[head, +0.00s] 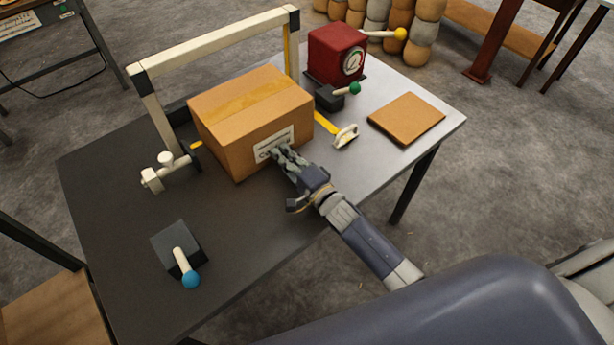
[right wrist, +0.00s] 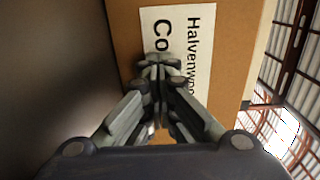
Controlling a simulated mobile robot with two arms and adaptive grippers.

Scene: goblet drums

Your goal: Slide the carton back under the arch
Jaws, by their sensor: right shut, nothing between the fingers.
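The brown cardboard carton (head: 238,122) sits on the dark table, in front of and partly beneath the white arch (head: 212,47) with black corners. A white printed label (head: 262,147) is on its near face. My right gripper (head: 278,150) is shut and empty, with its fingertips at the label, touching or nearly touching it. In the right wrist view the closed fingertips (right wrist: 160,62) are in front of the label (right wrist: 180,40) on the carton face (right wrist: 125,35). My left gripper is not in view.
A yellow line (head: 326,123) runs on the table beside the carton. A white handle (head: 346,136), green-knobbed lever (head: 354,89), red gauge box (head: 336,52) and brown pad (head: 407,118) are to the right. A white clamp (head: 165,172) and blue-knobbed lever (head: 186,265) are left.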

